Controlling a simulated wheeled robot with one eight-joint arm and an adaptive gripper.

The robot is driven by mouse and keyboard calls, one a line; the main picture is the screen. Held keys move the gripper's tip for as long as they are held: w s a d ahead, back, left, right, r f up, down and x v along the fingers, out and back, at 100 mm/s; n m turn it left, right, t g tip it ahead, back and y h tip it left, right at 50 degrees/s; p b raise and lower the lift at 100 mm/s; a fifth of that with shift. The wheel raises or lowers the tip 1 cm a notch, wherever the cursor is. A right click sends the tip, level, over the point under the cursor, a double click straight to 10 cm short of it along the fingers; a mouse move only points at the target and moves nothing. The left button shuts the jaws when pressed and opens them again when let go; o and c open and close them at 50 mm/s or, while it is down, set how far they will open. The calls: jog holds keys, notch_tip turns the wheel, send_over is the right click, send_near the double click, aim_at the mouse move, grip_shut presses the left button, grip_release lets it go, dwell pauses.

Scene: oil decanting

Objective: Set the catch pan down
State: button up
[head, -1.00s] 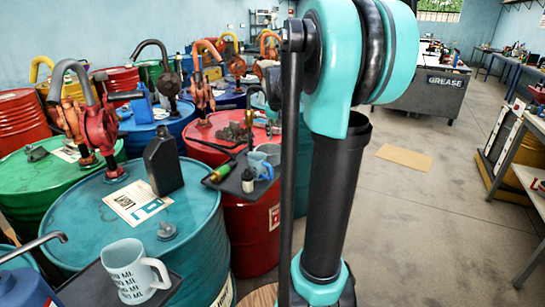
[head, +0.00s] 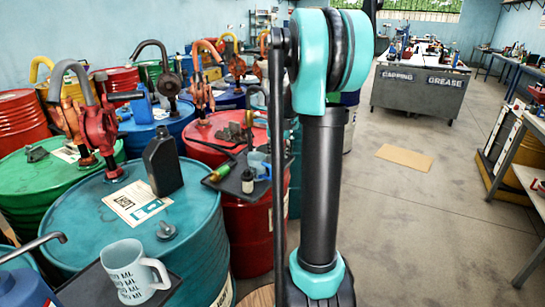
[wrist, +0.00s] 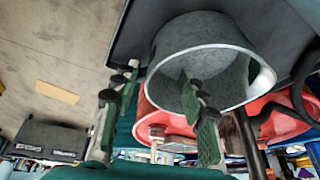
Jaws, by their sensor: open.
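The catch pan, a round grey metal pan (wrist: 165,50), shows in the wrist view at upper middle, its open mouth facing the camera side. A dark grey flat surface (wrist: 130,40) lies behind it; I cannot tell whether the pan rests fully on it. My gripper (wrist: 160,76) is open, with green-padded fingers apart. One finger overlaps the pan's mouth and the other is outside its left side, so the pan's wall lies between them in the picture. Contact cannot be told. In the head view my arm stands upright and the pan and gripper are not visible.
A teal drum (head: 95,225) carries a black bottle (head: 162,160) and a paper. A white mug (head: 130,272) stands in front. A red drum (head: 250,225) holds a dark tray with a green-tipped tool and small bottle.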

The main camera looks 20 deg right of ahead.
jog(key=shift+c, duration=0.6)
grip_shut()
jog(key=shift+r, duration=0.1)
